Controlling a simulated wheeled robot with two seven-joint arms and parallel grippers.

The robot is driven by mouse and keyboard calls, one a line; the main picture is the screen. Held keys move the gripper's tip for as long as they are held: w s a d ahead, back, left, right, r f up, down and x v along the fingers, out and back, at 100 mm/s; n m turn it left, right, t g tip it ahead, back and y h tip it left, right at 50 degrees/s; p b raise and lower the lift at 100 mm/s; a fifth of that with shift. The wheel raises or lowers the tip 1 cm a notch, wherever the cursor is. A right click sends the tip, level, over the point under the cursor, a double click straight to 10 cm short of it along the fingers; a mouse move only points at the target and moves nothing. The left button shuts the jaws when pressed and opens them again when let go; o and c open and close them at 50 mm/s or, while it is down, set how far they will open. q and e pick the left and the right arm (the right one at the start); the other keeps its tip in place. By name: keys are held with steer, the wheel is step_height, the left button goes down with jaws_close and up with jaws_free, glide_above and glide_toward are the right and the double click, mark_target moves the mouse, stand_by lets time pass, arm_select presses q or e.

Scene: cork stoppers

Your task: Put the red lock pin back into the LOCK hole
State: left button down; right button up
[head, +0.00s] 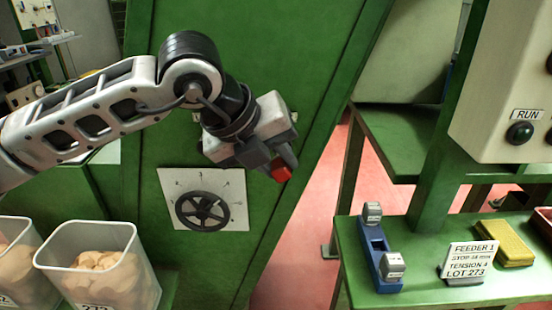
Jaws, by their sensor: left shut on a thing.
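My left gripper (277,165) is in the middle of the head view, in front of the green machine panel. It is shut on a small red piece (282,173), which looks like the red lock pin; only its red end shows between the fingers. Below and left of the gripper is a white plate (233,183) with a dark handwheel (203,211). The LOCK hole cannot be made out; my arm and gripper cover part of the panel. My right gripper is not in view.
Bins of cork stoppers (98,262) stand at the lower left. At the right, a green bench holds a blue fixture (379,255), a FEEDER 1 sign (469,259) and a yellow block (498,243). A RUN button box (508,90) hangs above. Red floor shows between panel and bench.

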arm_select(q)
steer(key=shift+s+b, duration=0.6)
steer(key=shift+s, duration=0.55)
steer(key=s+b, duration=0.2)
steer(key=s, duration=0.2)
steer(key=shift+b, duration=0.3)
steer(key=shift+s, duration=0.1)
